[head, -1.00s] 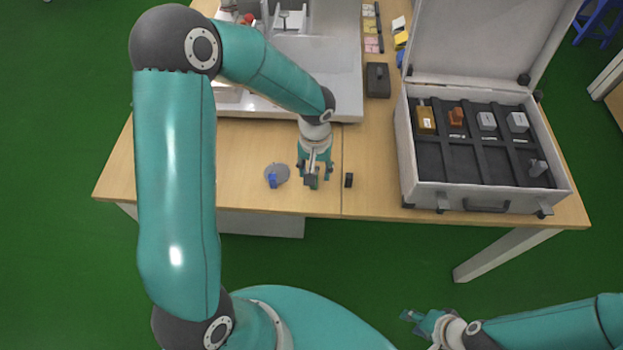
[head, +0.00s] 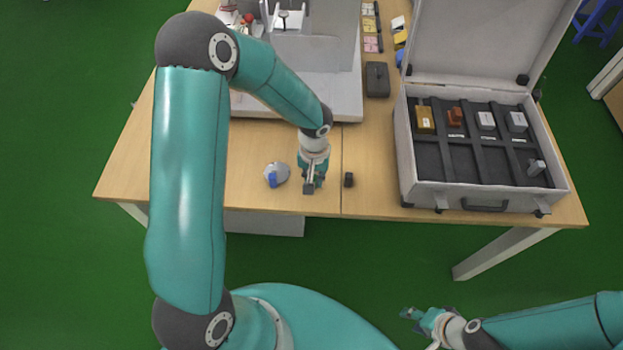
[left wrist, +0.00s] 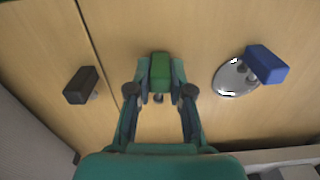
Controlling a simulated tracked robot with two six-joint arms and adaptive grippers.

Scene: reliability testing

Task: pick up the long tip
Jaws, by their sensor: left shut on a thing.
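My left gripper (left wrist: 160,90) is shut on a small green block-shaped piece (left wrist: 160,72) with a short metal shank, just over the table's front part. In the head view my left gripper (head: 312,183) hides most of this piece. A black piece (left wrist: 82,86) with a small shank lies to its left in the left wrist view; in the head view the black piece (head: 349,180) is to its right. A blue piece (left wrist: 267,64) rests at a shiny round disc (left wrist: 232,80). I cannot tell which piece is the long tip. My right gripper (head: 425,318) is open and empty, away from the table.
An open case (head: 480,197) with several small blocks in its dark slotted insert stands on the right of the wooden table (head: 235,195). A grey machine base (head: 340,105) is behind my left gripper. A dark box (head: 377,80) and coloured cards (head: 370,27) lie further back.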

